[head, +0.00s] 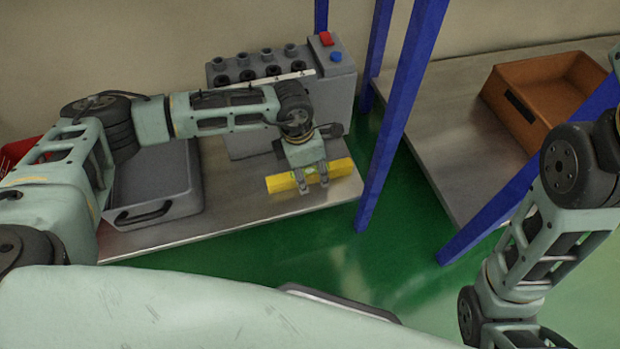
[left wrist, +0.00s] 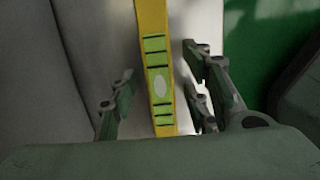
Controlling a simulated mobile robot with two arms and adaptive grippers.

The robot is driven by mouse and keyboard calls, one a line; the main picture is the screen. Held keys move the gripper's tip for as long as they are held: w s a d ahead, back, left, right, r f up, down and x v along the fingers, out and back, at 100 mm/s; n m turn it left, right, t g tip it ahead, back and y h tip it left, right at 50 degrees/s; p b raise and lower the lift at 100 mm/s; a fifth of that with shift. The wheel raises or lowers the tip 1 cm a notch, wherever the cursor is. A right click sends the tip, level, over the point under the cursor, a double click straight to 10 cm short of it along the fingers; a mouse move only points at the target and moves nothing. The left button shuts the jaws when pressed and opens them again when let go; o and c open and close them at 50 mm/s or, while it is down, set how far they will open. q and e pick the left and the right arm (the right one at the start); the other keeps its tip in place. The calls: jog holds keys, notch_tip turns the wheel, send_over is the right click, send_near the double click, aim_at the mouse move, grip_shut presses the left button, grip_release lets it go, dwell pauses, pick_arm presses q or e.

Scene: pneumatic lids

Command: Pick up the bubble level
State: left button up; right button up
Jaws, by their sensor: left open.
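The bubble level is a yellow bar (head: 341,168) with green vials, lying on the metal table near its front right corner. My left gripper (head: 314,184) is over the middle of the level, with its fingers pointing down at it. In the left wrist view the level (left wrist: 153,50) runs lengthwise between the open fingers of the left gripper (left wrist: 160,95), with a gap visible on each side. Whether the fingertips touch the table cannot be told. My right arm shows at the right of the head view, but its gripper is out of view.
A grey machine (head: 335,97) with several round ports, a red switch and a blue button stands just behind the level. A grey case (head: 160,185) sits to the left. Blue posts (head: 398,110) rise right of the table. An orange crate (head: 545,95) stands on another table.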

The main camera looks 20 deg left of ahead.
pick_arm(q)
grip_shut()
dwell(0.5)
